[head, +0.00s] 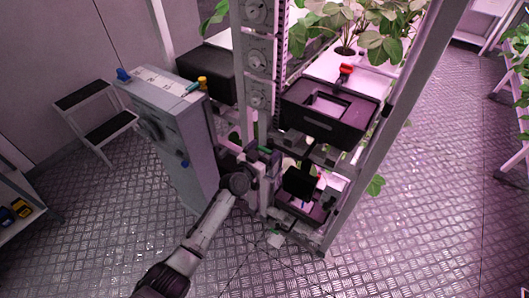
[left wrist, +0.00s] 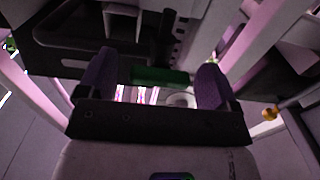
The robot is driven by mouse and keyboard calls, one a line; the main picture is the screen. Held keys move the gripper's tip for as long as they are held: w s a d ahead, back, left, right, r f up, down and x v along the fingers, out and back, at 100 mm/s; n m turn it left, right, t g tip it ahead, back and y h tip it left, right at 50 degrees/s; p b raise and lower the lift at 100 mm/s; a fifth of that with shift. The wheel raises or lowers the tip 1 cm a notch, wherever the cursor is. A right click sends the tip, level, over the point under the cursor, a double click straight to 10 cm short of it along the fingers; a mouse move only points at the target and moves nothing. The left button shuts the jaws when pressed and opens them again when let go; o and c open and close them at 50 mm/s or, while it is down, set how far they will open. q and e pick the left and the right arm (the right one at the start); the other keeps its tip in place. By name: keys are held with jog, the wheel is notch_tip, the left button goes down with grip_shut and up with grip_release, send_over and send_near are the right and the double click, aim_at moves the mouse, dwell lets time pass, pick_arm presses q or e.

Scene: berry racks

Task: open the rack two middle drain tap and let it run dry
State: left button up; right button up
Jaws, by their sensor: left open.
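My left gripper (head: 264,158) reaches in from the lower left to the rack's front post, below the dark upper box. In the left wrist view the two purple fingers of the left gripper (left wrist: 155,72) stand wide apart. A green bar (left wrist: 160,76), possibly the tap's handle, shows between and just beyond the fingertips, lying crosswise. I cannot tell whether they touch it. A small green piece (head: 265,149) also shows by the gripper in the head view. The tap's body and outlet are hidden. My right gripper is not in view.
The dark upper box (head: 300,124) with a red piece (head: 346,69) sits above and right of the gripper. A grey cabinet (head: 171,108) stands close left of the arm. A step stool (head: 92,98) is further left. Open metal floor (head: 420,220) lies right.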

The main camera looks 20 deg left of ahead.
pick_arm(q)
jog(key=shift+w, duration=0.2)
jog(key=shift+c, duration=0.3)
jog(key=c, duration=0.9)
jog(key=shift+o, duration=0.2)
